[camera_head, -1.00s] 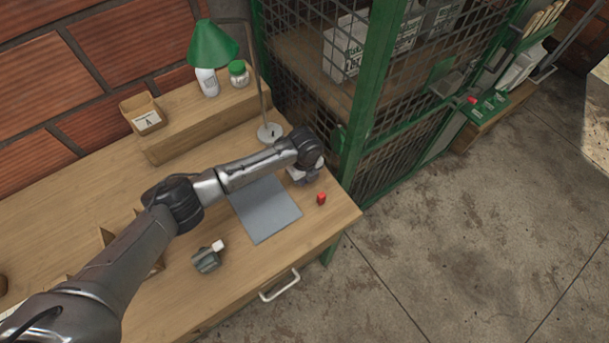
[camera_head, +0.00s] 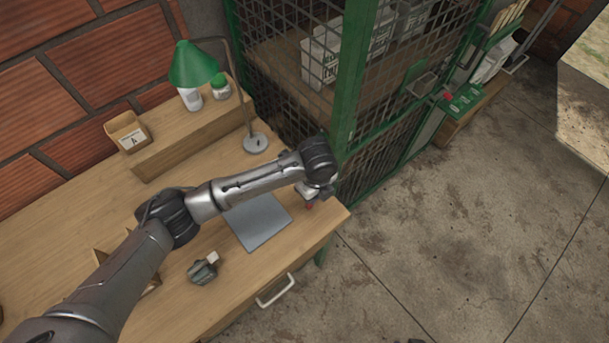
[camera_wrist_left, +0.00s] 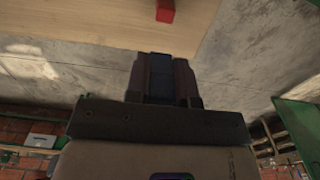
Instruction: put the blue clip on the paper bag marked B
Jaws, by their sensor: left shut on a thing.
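My left gripper (camera_head: 314,194) is over the right end of the workbench. In the left wrist view its fingers (camera_wrist_left: 160,66) are shut on a dark blue piece (camera_wrist_left: 160,82), which looks like the blue clip. The clip is hidden in the head view. A small red piece (camera_head: 310,206) lies on the bench, close to the gripper in the picture; it also shows in the wrist view (camera_wrist_left: 165,11), beyond the fingertips. I can read no mark B. Brown upright edges (camera_head: 101,258) show behind my left arm, mostly hidden. My right gripper is not in view.
A grey mat (camera_head: 258,222) lies on the bench (camera_head: 90,215), with a grey device (camera_head: 203,270) near the front. A green mesh cage (camera_head: 345,90) stands beyond.

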